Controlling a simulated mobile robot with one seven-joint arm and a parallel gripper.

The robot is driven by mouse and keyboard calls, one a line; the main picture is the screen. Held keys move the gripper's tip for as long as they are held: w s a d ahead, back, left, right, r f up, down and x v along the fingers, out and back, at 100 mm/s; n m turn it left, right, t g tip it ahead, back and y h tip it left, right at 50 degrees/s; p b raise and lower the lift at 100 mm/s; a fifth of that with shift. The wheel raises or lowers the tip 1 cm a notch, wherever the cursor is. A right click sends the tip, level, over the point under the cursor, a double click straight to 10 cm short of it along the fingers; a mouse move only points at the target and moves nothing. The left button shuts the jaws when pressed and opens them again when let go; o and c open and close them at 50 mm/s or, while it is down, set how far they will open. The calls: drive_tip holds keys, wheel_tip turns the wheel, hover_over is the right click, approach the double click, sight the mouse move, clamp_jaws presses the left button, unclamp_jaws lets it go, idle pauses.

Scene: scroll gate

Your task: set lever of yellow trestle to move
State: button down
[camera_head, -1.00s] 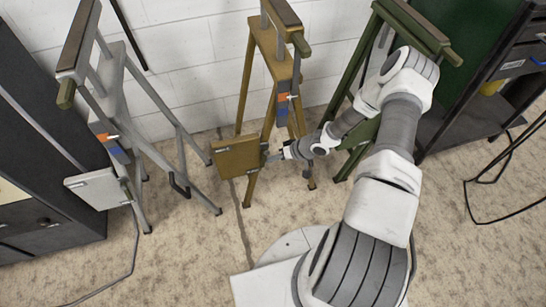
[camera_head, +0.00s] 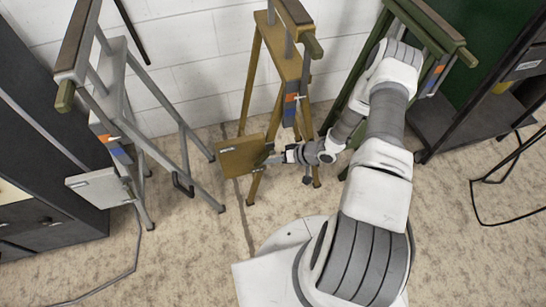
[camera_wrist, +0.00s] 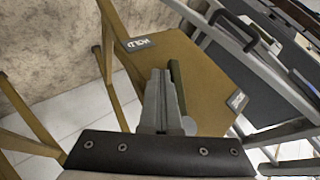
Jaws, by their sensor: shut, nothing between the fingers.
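The yellow trestle (camera_head: 288,62) stands in the middle of the head view, against the wall. Its square yellow plate (camera_head: 238,150) faces up on the near left side. In the wrist view the plate (camera_wrist: 190,62) carries two small labels (camera_wrist: 138,43) (camera_wrist: 237,100) at different corners; their words are hard to read. A narrow olive bar (camera_wrist: 177,88), which looks like the lever, stands along the right side of my fingers. My gripper (camera_wrist: 160,76) is shut and empty, with its tips over the plate beside this bar. Whether they touch is unclear. In the head view my gripper (camera_head: 268,161) is at the plate's right edge.
A grey trestle (camera_head: 128,100) with a pale plate (camera_head: 98,187) stands left, beside a dark cabinet (camera_head: 45,215). A green trestle (camera_head: 425,28) stands right, partly behind my arm. A dark shelf unit (camera_head: 500,75) is at far right. Carpet in front is clear.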

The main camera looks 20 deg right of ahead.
sight(260, 162)
drive_tip(key=shift+a+r, duration=0.3)
drive_tip(key=shift+a, duration=0.35)
drive_tip(key=shift+a+r, duration=0.3)
drive_tip(key=shift+a, duration=0.45)
idle(0.9)
